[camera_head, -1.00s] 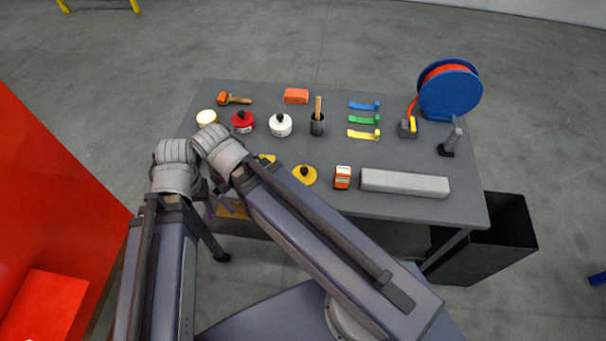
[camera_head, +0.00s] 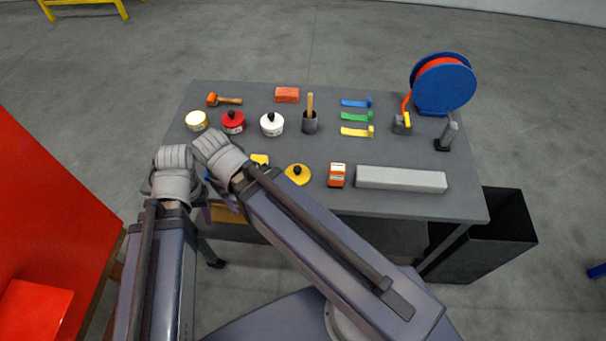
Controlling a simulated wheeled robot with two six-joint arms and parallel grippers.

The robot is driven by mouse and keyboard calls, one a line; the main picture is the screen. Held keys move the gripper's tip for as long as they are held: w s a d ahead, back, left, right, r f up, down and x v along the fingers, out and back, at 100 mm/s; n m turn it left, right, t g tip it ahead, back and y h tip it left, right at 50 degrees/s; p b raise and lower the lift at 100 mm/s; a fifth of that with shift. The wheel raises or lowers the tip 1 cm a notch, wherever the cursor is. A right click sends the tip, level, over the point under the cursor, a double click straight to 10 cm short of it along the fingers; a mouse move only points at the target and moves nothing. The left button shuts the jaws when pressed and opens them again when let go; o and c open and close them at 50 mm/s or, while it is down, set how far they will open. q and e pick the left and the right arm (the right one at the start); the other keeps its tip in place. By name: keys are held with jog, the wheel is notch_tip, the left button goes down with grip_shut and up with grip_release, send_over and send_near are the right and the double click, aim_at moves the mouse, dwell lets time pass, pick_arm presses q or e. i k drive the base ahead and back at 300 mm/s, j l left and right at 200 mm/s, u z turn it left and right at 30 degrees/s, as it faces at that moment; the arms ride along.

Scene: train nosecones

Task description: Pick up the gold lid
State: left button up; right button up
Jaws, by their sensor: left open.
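The gold lid (camera_head: 298,174) is a flat yellow-gold disc with a black knob, lying near the front edge of the grey table. My folded left arm crosses the front left of the table, its elbow left of the lid. My left gripper (camera_head: 228,205) is mostly hidden beside and behind the arm; it is open, left of the lid and apart from it. The lid is in plain view with nothing on it. My right gripper does not show.
An uncovered can with a pale yellow top (camera_head: 196,120), a red-lidded can (camera_head: 232,121) and a white can (camera_head: 272,124) stand behind. An orange box (camera_head: 337,175) and grey bar (camera_head: 401,179) lie right of the lid. Another yellow piece (camera_head: 260,159) is partly hidden by my arm.

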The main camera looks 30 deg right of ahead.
aim_at(300, 174)
jog(key=z, duration=1.4)
jog(key=k+l+z, duration=0.2)
jog(key=k, duration=0.7)
jog(key=j, duration=0.1)
